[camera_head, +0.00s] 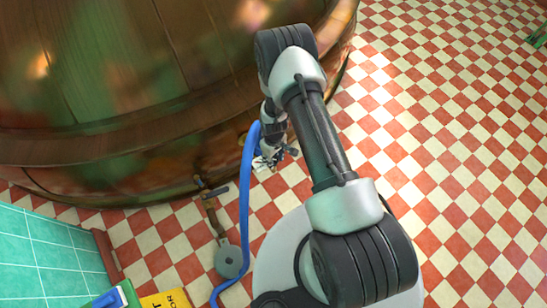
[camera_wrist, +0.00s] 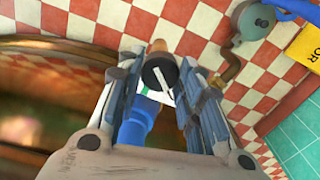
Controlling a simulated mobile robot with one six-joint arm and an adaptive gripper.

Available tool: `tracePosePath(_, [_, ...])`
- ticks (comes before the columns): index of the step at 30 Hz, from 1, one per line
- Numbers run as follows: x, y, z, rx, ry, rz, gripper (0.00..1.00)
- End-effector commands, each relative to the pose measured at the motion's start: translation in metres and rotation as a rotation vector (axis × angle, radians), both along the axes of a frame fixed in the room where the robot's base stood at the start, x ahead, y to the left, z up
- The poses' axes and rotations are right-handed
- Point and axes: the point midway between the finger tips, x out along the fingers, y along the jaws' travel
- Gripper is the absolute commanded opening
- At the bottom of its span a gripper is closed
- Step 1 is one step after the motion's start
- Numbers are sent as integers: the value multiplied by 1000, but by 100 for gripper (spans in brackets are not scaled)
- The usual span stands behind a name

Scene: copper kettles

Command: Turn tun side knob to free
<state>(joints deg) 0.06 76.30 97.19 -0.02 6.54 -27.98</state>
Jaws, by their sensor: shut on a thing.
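The tun (camera_head: 110,70) is a large brown wooden vat in the upper left of the head view. Its shiny curved side also shows at the left of the wrist view (camera_wrist: 40,100). A round black knob (camera_wrist: 158,75) with a white pointer line sits between my fingertips, with a copper-coloured stub behind it. My gripper (camera_head: 272,155) is at the tun's lower side, and its fingers flank the knob in the wrist view (camera_wrist: 158,68). My gripper is shut on the knob. In the head view the gripper and arm hide the knob.
A blue hose (camera_head: 246,200) runs down close beside my gripper. A pipe with a grey round end (camera_head: 229,262) stands left of it. A yellow sign (camera_head: 166,300) and teal tiles (camera_head: 45,250) lie lower left.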

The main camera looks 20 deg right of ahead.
Motion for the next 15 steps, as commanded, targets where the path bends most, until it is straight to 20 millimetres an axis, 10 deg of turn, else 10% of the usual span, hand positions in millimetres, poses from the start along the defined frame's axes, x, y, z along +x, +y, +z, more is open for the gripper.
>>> tracePosePath(15, [1,0,0,0,-2,33,10])
